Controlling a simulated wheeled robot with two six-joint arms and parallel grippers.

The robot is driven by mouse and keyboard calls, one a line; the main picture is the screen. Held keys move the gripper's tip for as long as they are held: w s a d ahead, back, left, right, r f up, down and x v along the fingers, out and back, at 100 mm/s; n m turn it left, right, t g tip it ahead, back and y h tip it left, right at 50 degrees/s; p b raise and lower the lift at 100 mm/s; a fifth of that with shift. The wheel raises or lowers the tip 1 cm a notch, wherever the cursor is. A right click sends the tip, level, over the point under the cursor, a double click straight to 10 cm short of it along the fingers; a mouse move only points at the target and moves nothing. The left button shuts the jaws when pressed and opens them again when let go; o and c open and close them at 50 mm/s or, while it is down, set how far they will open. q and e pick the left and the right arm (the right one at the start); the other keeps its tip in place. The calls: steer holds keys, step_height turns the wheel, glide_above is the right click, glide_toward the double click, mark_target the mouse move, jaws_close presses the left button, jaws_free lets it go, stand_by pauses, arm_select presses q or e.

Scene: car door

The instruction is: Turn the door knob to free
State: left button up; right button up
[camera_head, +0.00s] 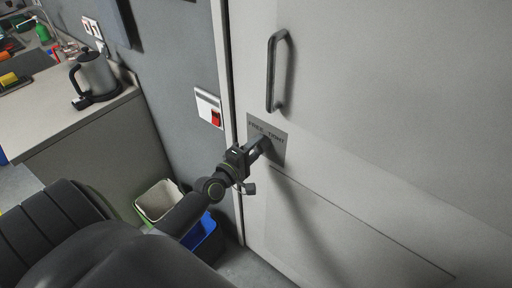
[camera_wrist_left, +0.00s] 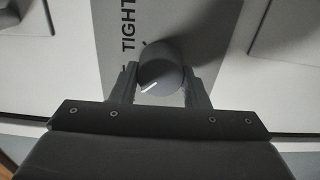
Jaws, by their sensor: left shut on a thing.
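A round dark grey knob (camera_wrist_left: 160,72) with a pale line on its face sits on a grey labelled plate (camera_wrist_left: 112,30). In the left wrist view the word "TIGHT" shows on this plate, with other lettering partly hidden. My left gripper (camera_wrist_left: 160,88) is shut on the knob, one finger on each side. In the head view my left gripper (camera_head: 258,148) reaches the plate (camera_head: 278,138) on the white door (camera_head: 350,150) and hides the knob. Lettering on the plate is small in that view. My right gripper is not in view.
A dark vertical handle (camera_head: 273,75) stands out above the plate. A red switch (camera_head: 215,117) is on the wall left of the door. A counter (camera_head: 70,115) with a kettle (camera_head: 95,75) is at left. Bins, one white (camera_head: 157,200) and one blue (camera_head: 203,233), stand below.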

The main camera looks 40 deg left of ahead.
arm_select(q)
steer(key=o, duration=1)
steer(key=shift+s+a+b, duration=0.25)
steer(key=shift+s+b, duration=0.4)
steer(key=shift+s, duration=2.25)
steer(key=shift+s+a+b, duration=0.2)
steer(key=shift+s+b, duration=0.5)
steer(key=shift+s, duration=2.2)
steer(key=shift+s+a+b, duration=0.25)
steer(key=shift+s+b, duration=0.4)
steer(key=shift+s, duration=2.25)
